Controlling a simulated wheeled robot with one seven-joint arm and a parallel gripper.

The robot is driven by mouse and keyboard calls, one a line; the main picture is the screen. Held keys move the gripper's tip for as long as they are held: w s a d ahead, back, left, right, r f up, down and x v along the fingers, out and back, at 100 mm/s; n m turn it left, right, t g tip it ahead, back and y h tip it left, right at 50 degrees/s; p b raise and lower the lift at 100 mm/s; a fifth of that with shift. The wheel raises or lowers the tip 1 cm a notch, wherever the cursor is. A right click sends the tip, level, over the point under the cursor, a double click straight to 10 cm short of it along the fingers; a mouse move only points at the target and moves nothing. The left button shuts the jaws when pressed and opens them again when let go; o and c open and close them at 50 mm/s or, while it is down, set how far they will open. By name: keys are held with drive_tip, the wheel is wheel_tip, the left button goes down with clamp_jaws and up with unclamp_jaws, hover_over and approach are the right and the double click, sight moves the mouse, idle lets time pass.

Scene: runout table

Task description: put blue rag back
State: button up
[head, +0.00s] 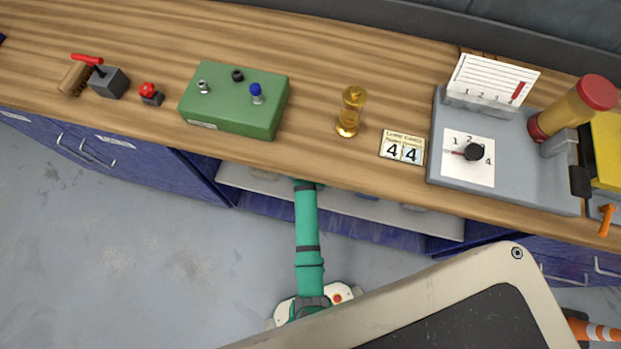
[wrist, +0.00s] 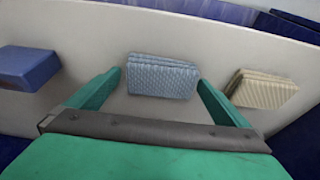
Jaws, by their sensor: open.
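A folded light blue rag (wrist: 160,77) with a quilted pattern lies on a pale shelf (wrist: 105,22) in the wrist view. My gripper (wrist: 158,79) is open and empty. Its two green fingers point toward the rag, one to its left and one to its right in the picture. I cannot tell whether the fingertips reach past the rag's near edge. I see no contact. In the head view my green arm reaches in under the bench front, and my gripper is hidden there.
A folded beige rag (wrist: 261,89) lies to the right and a dark blue block (wrist: 27,68) to the left on the shelf. Above is the wooden bench top (head: 330,50) with a green switch box (head: 225,115), an hourglass-like brass piece (head: 350,112) and a grey panel (head: 520,165).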

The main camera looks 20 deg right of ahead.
drive_tip(key=s+r, duration=0.1)
drive_tip(key=a+r, duration=0.1)
drive_tip(key=shift+s+a+r, duration=0.15)
drive_tip(key=shift+s+r, duration=0.2)
drive_tip(key=s+a+r+n+t, duration=0.1)
drive_tip(key=s+a+r+t, duration=0.25)
drive_tip(key=s+a, duration=0.4)
drive_tip(key=s+a+r+n+t, duration=0.2)
drive_tip(key=s+a+r, duration=0.3)
drive_tip(key=s, duration=0.4)
drive_tip(key=s+r+n+t+y, duration=0.1)
drive_tip(key=s+r+n+t, duration=0.1)
drive_tip(key=r, duration=0.9)
drive_tip(key=s+r+n+t, duration=0.1)
drive_tip(key=s+r+t, duration=0.4)
drive_tip(key=r, duration=0.6)
drive_tip(key=shift+s+a+n+y, duration=0.25)
drive_tip(key=shift+s+n+y, duration=0.15)
drive_tip(key=shift+s, duration=0.7)
drive_tip(key=shift+r, duration=0.1)
